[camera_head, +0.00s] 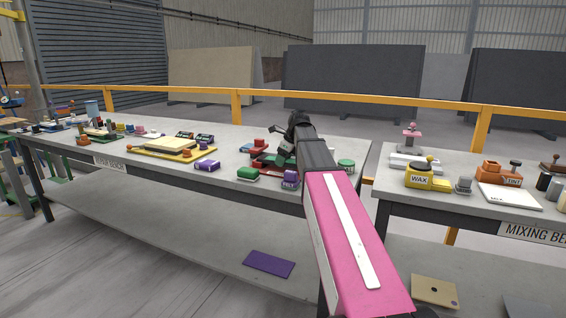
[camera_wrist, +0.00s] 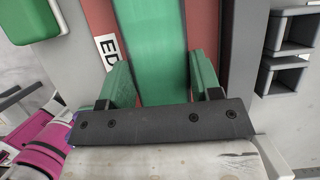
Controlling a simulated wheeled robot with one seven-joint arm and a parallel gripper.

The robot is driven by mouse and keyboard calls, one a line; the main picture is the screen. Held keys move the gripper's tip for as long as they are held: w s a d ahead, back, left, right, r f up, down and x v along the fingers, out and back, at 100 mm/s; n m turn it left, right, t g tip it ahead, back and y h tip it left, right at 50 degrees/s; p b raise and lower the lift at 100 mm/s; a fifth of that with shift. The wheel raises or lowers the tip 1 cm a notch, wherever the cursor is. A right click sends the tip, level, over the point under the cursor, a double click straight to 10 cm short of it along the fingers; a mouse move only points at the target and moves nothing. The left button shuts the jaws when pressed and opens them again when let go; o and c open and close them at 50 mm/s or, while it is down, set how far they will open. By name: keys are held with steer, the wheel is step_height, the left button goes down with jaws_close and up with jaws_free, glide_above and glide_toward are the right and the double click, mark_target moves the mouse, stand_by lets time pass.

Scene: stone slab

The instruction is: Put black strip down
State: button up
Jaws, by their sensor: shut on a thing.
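My gripper (camera_wrist: 160,75) points down over a red surface (camera_wrist: 88,20) with a white label, part of it reading "ED". Its two green fingers stand either side of a broad green band (camera_wrist: 150,30). A dark bar (camera_wrist: 160,122) with several round dots crosses in front of the finger bases; I cannot tell whether it is the black strip or part of my gripper. In the head view my gripper is above the right part of the repair bench (camera_head: 225,133), largely hidden by my pink arm.
Grey open compartments (camera_wrist: 290,32) stand to the right in the wrist view. The mixing bench (camera_head: 465,200), with a yellow wax holder (camera_head: 420,180), is at the right, across a gap.

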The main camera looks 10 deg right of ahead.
step_height(320, 180, up, 4)
steer(key=shift+r, duration=0.1)
steer(key=s+a+r, duration=0.6)
steer(key=a, duration=0.4)
steer(key=shift+r, duration=0.2)
